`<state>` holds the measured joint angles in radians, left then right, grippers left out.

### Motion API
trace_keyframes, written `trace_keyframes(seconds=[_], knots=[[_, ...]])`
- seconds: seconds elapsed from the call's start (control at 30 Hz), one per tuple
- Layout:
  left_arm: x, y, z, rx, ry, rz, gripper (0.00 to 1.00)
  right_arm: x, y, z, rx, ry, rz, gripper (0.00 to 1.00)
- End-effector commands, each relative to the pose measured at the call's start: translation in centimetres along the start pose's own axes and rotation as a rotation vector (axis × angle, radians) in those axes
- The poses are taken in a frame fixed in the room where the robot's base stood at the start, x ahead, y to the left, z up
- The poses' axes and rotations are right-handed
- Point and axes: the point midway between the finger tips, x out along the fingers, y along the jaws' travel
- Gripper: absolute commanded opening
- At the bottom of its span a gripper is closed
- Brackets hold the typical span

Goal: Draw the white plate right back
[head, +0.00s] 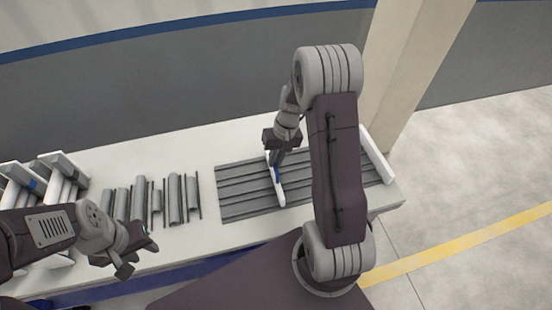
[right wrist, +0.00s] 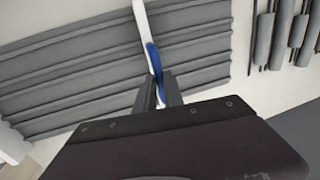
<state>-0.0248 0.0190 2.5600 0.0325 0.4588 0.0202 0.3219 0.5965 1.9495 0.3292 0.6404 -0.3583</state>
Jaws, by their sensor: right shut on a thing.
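The white plate (head: 281,196) stands on edge across a grey ribbed rack (head: 240,192), roughly mid-length, with ribs on both sides of it. It carries a blue handle (head: 277,174). My right gripper (head: 275,154) reaches down from above and is shut on the plate at its blue handle. In the right wrist view, the white plate (right wrist: 142,25) and blue handle (right wrist: 154,60) run down between my right fingers (right wrist: 159,92). My left gripper (head: 138,256) is empty, with fingers apart, over the table's front edge at the left.
A fixed-looking white end piece (head: 376,158) stands at the rack's right end. Several loose grey pipes (head: 174,198) and thin rods lie on the white table (head: 208,155) left of the rack. White stands (head: 63,165) holding pipes are at the far left. A pillar (head: 410,60) rises behind.

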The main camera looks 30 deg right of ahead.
Motion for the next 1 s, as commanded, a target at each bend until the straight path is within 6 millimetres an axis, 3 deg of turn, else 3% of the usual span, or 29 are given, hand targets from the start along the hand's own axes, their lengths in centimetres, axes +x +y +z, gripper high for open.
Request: trace_keyframes(seconds=[0.17,0.7,1.0], knots=[[-0.5,0.0,-0.1,0.000,0.000,0.000,0.36,0.2,-2.3,-0.1,-0.006,0.002,0.000,0.00],[-3.9,0.1,-0.4,0.000,0.000,0.000,0.36,2.8,-16.1,-0.1,-0.006,0.002,-0.002,0.00],[-4.8,0.1,-0.5,0.000,0.000,0.000,0.36,3.7,-19.7,-0.2,-0.001,0.004,-0.003,0.00]])
